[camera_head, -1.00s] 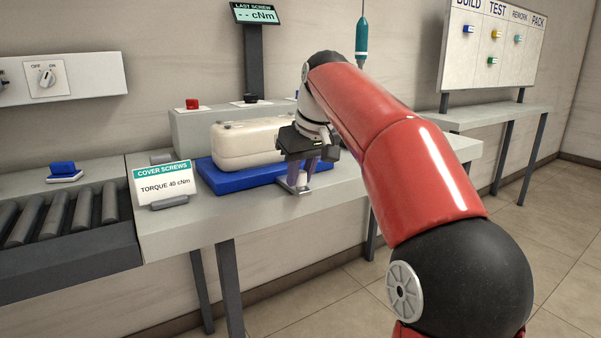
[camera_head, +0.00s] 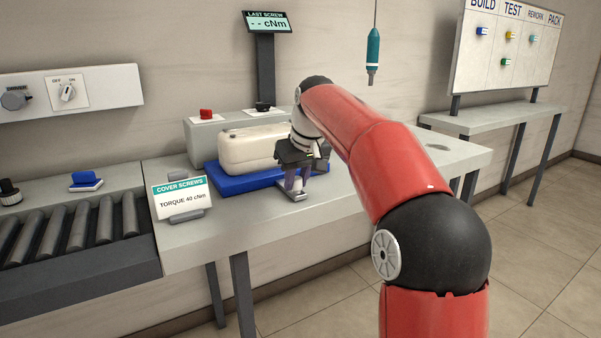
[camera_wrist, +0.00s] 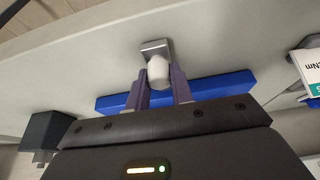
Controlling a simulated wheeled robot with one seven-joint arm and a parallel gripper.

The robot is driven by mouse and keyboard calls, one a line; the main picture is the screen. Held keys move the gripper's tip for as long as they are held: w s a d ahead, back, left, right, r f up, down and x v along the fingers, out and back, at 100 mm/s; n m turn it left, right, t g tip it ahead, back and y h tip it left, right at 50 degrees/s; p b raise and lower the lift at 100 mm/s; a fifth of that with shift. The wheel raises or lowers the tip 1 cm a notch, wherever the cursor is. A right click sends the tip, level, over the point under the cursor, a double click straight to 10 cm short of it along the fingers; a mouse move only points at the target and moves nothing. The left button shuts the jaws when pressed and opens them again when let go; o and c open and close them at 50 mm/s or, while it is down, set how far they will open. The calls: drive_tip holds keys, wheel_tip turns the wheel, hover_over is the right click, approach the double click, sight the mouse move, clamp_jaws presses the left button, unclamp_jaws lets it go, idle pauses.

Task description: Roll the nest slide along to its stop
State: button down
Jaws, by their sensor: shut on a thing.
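The nest slide is a flat blue base (camera_head: 240,185) on the grey bench, with a cream rounded casing (camera_head: 247,149) lying on it. The blue base also shows in the wrist view (camera_wrist: 225,88). At the slide's front right is a white knob (camera_wrist: 158,71) on a small metal plate (camera_wrist: 156,47). My gripper (camera_head: 296,186) is shut on this knob, its purple fingers on either side of it in the wrist view. The slide's far right part is hidden behind my gripper and arm. I cannot see a stop.
A "COVER SCREWS" sign (camera_head: 181,198) stands just left of the slide. A grey box with a red button (camera_head: 206,113) and a black knob is behind. A roller conveyor (camera_head: 70,232) is at left. A teal screwdriver (camera_head: 373,52) hangs above. Bench right of my arm looks clear.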

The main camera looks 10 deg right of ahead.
drive_tip(key=shift+w+r, duration=0.15)
drive_tip(key=c, duration=1.2)
unclamp_jaws()
drive_tip(key=shift+c, duration=0.2)
drive_tip(key=a+p+v, duration=0.1)
drive_tip(key=v, duration=0.6)
drive_tip(key=shift+d+r, duration=0.2)
drive_tip(key=shift+d, duration=0.3)
